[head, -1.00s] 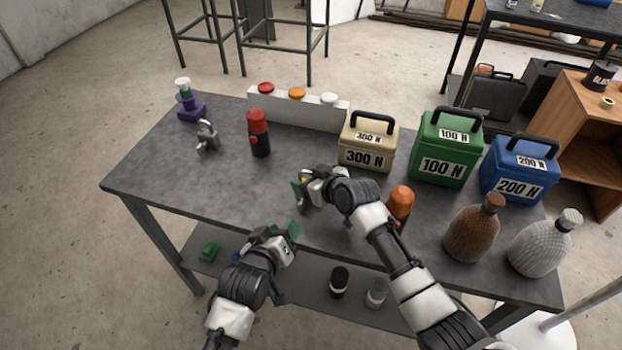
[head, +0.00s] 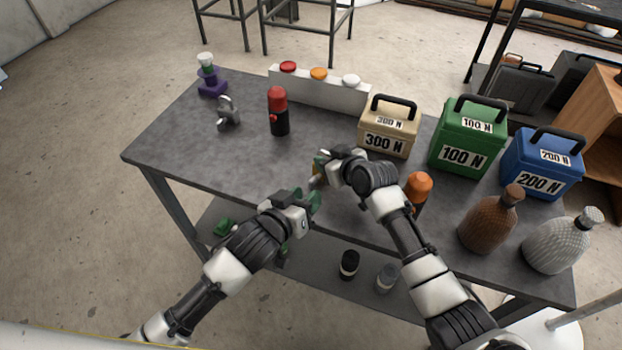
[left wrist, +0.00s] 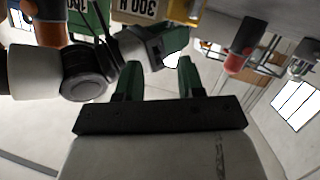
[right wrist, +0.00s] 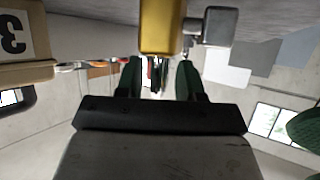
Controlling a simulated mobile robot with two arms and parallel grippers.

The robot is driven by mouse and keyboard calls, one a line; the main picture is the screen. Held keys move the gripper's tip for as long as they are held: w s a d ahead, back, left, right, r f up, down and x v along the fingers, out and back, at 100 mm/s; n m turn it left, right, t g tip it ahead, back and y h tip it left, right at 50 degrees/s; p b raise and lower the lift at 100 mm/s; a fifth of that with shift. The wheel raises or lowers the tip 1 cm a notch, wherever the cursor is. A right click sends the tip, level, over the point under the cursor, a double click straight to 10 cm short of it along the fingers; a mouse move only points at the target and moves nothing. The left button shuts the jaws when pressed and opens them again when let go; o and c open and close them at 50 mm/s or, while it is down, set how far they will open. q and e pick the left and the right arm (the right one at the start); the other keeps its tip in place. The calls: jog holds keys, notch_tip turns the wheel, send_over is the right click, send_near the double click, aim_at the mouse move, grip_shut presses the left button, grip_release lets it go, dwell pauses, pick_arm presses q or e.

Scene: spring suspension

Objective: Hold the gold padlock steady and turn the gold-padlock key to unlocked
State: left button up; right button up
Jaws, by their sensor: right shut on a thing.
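The gold padlock shows as a small gold patch (head: 314,173) at my right gripper (head: 320,167) in the head view. In the right wrist view its gold body (right wrist: 162,27) sits at the fingertips, and my right gripper is shut on it. A grey metal part (right wrist: 208,27) shows beside the gold body; I cannot tell whether it belongs to the padlock. The gold-padlock key cannot be made out clearly. My left gripper (head: 309,201) is close below the right one in the head view. Its green fingers (left wrist: 158,75) are apart with nothing held between them.
A grey padlock (head: 228,116) and a red-and-black canister (head: 279,112) stand on the table (head: 200,160) at left. Behind my right gripper are the tan 300 N box (head: 390,130) and a white button panel (head: 318,92). An orange-topped bottle (head: 417,188) stands near my right arm.

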pick_arm(q)
jog(key=m, duration=0.2)
jog(key=m+g, duration=0.1)
jog(key=m, duration=0.1)
send_near(310, 183)
jog(key=x, duration=0.9)
jog(key=shift+w+d, duration=0.1)
jog(key=shift+w, duration=0.15)
grip_shut()
